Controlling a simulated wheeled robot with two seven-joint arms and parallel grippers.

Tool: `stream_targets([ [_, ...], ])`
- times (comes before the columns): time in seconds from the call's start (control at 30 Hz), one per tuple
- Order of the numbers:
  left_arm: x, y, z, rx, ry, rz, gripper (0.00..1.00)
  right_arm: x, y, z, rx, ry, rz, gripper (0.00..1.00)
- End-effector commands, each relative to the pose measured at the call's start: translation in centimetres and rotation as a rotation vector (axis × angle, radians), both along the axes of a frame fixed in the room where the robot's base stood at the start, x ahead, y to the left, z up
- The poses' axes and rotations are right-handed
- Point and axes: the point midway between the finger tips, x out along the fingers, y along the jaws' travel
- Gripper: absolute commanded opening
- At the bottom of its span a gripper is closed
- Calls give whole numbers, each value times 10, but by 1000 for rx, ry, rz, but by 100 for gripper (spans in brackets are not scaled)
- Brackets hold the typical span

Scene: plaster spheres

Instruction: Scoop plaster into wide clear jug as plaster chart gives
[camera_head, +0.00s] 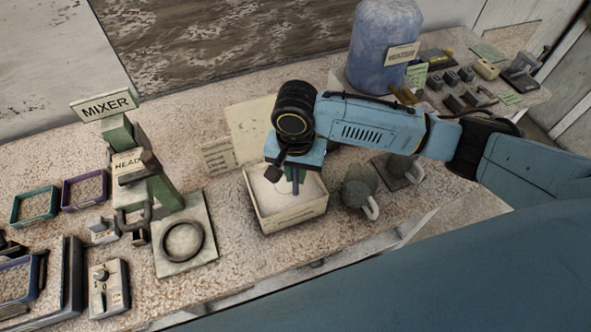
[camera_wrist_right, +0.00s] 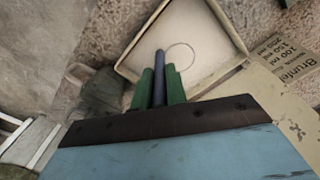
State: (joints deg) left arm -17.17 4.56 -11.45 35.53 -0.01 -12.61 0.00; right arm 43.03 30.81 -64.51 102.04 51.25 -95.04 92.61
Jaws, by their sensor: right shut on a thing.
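My right gripper (camera_head: 287,184) reaches down over the open box of white plaster (camera_head: 264,217). In the right wrist view its green fingers (camera_wrist_right: 160,88) are shut on a dark blue handle (camera_wrist_right: 159,60), seemingly the scoop's. A thin round outline shows on the plaster beside the handle's tip; I cannot tell if it is the scoop's bowl. Two jugs with pale handles stand right of the box: a nearer one (camera_head: 356,190) and a farther one (camera_head: 394,169). I cannot tell which is the wide one. A printed card (camera_head: 218,155), likely the plaster chart, lies left of the box. My left gripper is not in view.
A mixer (camera_head: 150,185) with a ring on its base plate stands left of the box. Coloured trays (camera_head: 84,190) and a switch box (camera_head: 108,288) are further left. A large blue container (camera_head: 383,50) stands behind my right arm. Bench room is free before the box.

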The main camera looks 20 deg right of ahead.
Motion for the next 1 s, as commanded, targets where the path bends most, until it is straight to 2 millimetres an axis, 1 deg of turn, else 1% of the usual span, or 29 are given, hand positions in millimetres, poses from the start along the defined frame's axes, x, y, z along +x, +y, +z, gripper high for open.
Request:
stream_targets([
  [0.03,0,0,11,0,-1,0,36,0,0,9,1,-1,0,0],
  [0.1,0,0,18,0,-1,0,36,0,0,14,0,0,-1,0],
  [0.57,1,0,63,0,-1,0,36,0,0,48,1,-1,0,0],
  [0.8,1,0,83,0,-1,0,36,0,0,71,1,-2,0,0],
  [0.87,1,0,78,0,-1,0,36,1,1,74,2,-2,0,0],
  [1.0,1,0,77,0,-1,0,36,0,0,86,2,-1,1,0],
])
